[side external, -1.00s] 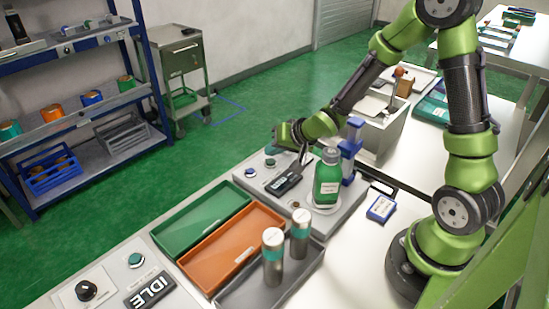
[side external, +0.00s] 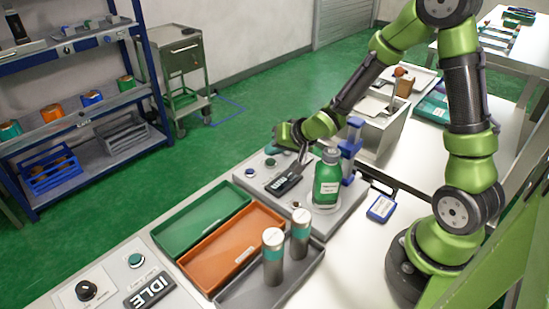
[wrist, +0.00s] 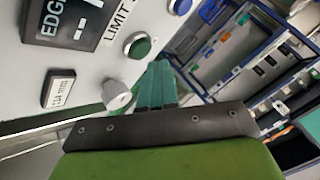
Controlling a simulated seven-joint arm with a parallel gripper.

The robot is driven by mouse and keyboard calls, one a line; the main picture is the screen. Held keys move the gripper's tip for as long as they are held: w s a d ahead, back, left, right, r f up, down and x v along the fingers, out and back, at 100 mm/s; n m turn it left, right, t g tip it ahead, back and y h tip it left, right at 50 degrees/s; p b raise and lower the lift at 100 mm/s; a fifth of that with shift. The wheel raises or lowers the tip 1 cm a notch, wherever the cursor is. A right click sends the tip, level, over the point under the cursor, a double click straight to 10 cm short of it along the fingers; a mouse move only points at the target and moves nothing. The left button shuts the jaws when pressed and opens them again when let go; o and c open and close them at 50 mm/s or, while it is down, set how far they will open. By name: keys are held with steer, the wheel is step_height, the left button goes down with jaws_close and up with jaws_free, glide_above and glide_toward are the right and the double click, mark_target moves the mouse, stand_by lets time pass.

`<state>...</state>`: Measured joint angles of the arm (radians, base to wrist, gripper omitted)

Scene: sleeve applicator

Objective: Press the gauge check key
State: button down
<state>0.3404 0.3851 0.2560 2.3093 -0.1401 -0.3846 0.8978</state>
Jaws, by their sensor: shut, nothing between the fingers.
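My gripper (side external: 303,156) is shut and empty, with its fingers pointing down over the applicator's grey panel (side external: 262,186), beside a dark display (side external: 284,181). In the wrist view its teal fingers (wrist: 157,75) are together, close to a green round button (wrist: 137,45) and a pale grey knob (wrist: 117,95). A blue button (wrist: 180,5) shows at the top edge. I cannot read which of these is the gauge check key, and I cannot tell whether the fingertips touch anything. The display in the wrist view (wrist: 66,20) reads "EDGE" with dashes, the rest cut off.
A green-labelled bottle (side external: 327,180) and a blue post (side external: 351,145) stand right of my gripper. Green (side external: 205,221) and orange (side external: 232,243) trays lie nearer the camera. Two capped cylinders (side external: 273,258) stand in a grey tray. A panel reading "IDLE" (side external: 149,286) is at the front.

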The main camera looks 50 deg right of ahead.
mark_target(274, 161)
steer(key=shift+f, duration=0.4)
steer(key=shift+f, duration=0.45)
stand_by(0.6)
steer(key=shift+r, duration=0.85)
steer(key=shift+r, duration=0.1)
steer(key=shift+r, duration=2.45)
